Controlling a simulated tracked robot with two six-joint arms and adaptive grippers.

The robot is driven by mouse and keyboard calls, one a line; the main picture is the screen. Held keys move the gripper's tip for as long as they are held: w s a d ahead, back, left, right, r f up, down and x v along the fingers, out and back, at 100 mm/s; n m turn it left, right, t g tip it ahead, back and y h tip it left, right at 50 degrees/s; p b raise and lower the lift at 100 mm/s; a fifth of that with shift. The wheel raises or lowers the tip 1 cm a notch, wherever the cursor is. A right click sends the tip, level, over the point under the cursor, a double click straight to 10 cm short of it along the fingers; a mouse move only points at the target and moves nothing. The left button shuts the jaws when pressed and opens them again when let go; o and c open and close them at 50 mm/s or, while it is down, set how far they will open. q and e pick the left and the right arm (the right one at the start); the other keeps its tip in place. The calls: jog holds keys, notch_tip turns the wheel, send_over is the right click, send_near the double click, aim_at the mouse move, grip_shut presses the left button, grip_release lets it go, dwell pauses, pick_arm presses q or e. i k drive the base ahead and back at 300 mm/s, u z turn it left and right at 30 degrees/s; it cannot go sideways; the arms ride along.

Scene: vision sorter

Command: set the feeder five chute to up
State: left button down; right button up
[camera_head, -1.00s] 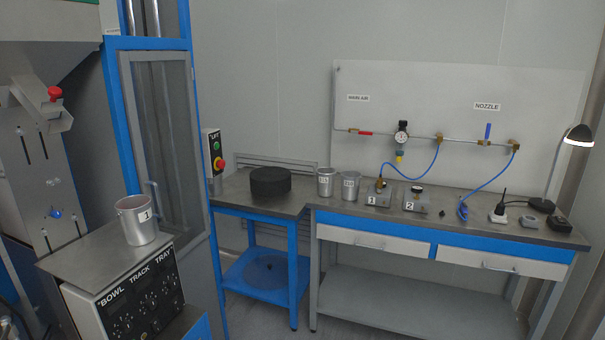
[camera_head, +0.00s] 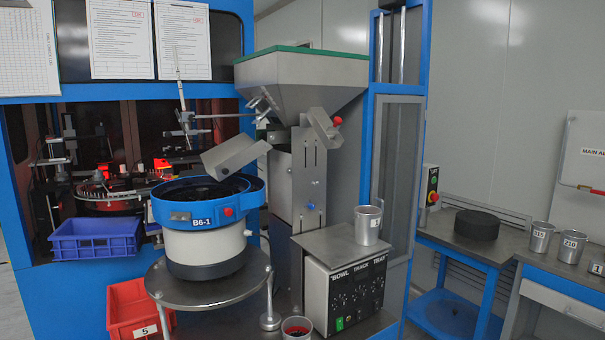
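A grey hopper feeder (camera_head: 303,85) with a green rim stands behind the round vibrating bowl (camera_head: 205,215), which is marked B8-1. A grey metal chute (camera_head: 235,153) slopes from the feeder towards the bowl's top. A smaller angled metal piece with a red knob (camera_head: 337,121) sits on the front of the feeder, above a slotted plate with a blue knob (camera_head: 311,206). I cannot tell from here which of the two is the feeder five chute. Neither of my grippers is in view.
A red crate (camera_head: 135,308) marked 5 and a blue crate (camera_head: 84,239) stand left of the bowl. A control box (camera_head: 342,300) with a metal cup (camera_head: 368,225) on it stands at right. Further right is a workbench (camera_head: 452,232) with cups.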

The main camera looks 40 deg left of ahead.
aim_at(222, 161)
jog(key=z, duration=1.2)
jog(key=i, duration=0.1)
jog(key=u, duration=2.7)
jog(key=i, duration=0.45)
jog(key=u, duration=5.65)
jog(key=i, duration=0.45)
jog(key=z, duration=5.6)
